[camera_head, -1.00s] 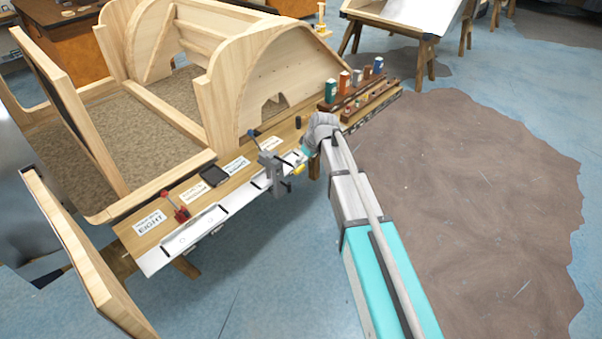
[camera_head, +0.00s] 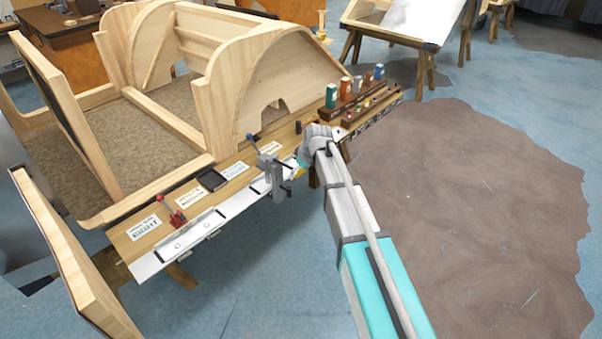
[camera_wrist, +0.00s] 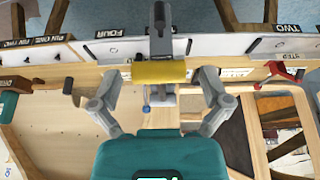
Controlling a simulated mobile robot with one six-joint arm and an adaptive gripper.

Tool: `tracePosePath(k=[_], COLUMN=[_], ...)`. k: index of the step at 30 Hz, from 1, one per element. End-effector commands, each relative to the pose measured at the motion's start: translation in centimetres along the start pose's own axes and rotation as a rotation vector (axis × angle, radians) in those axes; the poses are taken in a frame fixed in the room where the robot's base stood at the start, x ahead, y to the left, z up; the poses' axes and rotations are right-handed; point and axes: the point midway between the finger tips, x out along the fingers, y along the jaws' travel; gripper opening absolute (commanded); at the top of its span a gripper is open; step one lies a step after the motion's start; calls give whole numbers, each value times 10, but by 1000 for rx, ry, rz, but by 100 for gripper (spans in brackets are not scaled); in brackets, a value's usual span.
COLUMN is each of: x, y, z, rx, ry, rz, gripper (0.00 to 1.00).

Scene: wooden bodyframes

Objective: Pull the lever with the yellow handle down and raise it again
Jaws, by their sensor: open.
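The lever with the yellow handle (camera_head: 299,173) is at the front edge of the wooden bench, beside a grey clamp-like fixture (camera_head: 270,168). In the wrist view the yellow handle (camera_wrist: 158,72) lies crosswise on a grey lever arm (camera_wrist: 160,35). My gripper (camera_wrist: 161,80) is open, with one grey finger near each end of the handle. I cannot tell whether the fingers touch it. In the head view my wrist and arm hide most of the gripper, and the handle shows just left of the wrist.
A lever with a red handle (camera_head: 177,217) stands left on the bench, and it also shows in the wrist view (camera_wrist: 283,72). A blue-tipped lever (camera_head: 251,138) rises behind the grey fixture. Racks with small coloured boxes (camera_head: 345,88) stand right. The floor in front is clear.

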Motion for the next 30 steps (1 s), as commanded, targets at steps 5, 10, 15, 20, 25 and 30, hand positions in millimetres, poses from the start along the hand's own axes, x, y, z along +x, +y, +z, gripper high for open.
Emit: tracePosePath(k=[5, 10, 15, 20, 25, 30], x=[0, 0, 0, 0, -1, -3], y=[0, 0, 0, 0, 1, 0], z=[0, 0, 0, 0, 2, -2], rx=[0, 0, 0, 0, -1, -1], ry=[0, 0, 0, 0, -3, -16], rz=[0, 0, 0, 0, 0, -1], gripper=[97, 73, 41, 12, 2, 2])
